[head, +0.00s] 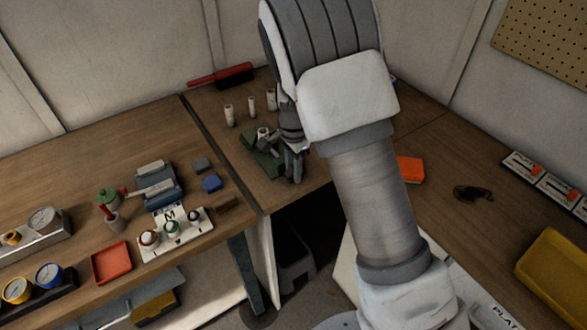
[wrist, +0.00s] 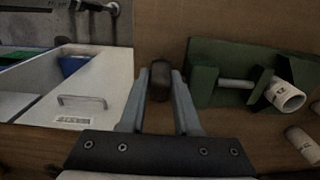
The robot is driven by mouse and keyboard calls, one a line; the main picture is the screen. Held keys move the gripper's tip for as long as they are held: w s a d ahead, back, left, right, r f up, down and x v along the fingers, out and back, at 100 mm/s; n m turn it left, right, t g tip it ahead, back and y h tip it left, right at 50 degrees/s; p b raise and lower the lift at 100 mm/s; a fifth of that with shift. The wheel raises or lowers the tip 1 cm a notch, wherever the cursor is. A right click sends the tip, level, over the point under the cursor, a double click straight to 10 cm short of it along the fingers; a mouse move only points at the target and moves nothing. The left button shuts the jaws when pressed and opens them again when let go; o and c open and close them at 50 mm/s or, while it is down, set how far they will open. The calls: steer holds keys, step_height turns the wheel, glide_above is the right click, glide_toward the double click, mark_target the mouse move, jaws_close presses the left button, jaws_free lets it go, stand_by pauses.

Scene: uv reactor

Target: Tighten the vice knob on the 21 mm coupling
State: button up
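The green vice (head: 262,163) sits on the back bench in the head view, partly hidden behind my gripper (head: 295,172). In the wrist view the vice (wrist: 203,86) is at the right, with its screw (wrist: 236,84) between two green blocks. A white coupling (wrist: 287,96) with dark print sits at the vice's right end; its size mark is not readable. The dark vice knob (wrist: 160,82) is between the fingertips of my gripper (wrist: 161,76).
Several white couplings (head: 229,115) stand behind the vice; one (wrist: 303,144) shows at the wrist view's lower right. A red-handled tool (head: 222,75) lies by the wall. An orange block (head: 410,169) is to the right. A white drawer (wrist: 85,95) lies below the bench edge.

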jaws_close()
steer(key=shift+d+y, duration=0.1)
steer(key=shift+y, duration=0.2)
steer(key=shift+w+d+g+y, duration=0.2)
steer(key=shift+d+g+y, duration=0.05)
steer(key=shift+g+y, duration=0.7)
steer(key=g+y, duration=0.1)
steer(key=y, duration=0.1)
steer(key=g+y, duration=0.1)
steer(key=y, duration=0.1)
steer(key=shift+w+d+f+g, duration=0.1)
steer(key=shift+w+d+g, duration=0.1)
steer(key=shift+g, duration=0.05)
steer(key=g+y, duration=0.1)
steer(key=g+y+b, duration=0.1)
steer(key=y, duration=0.1)
steer(key=shift+w+d+f+y+b, duration=0.15)
steer(key=shift+d+f+y+b, duration=0.1)
steer(key=shift+f+b, duration=0.1)
steer(key=shift+g+y+b, duration=0.8)
steer(key=shift+g+y, duration=0.1)
steer(key=shift+y, duration=0.2)
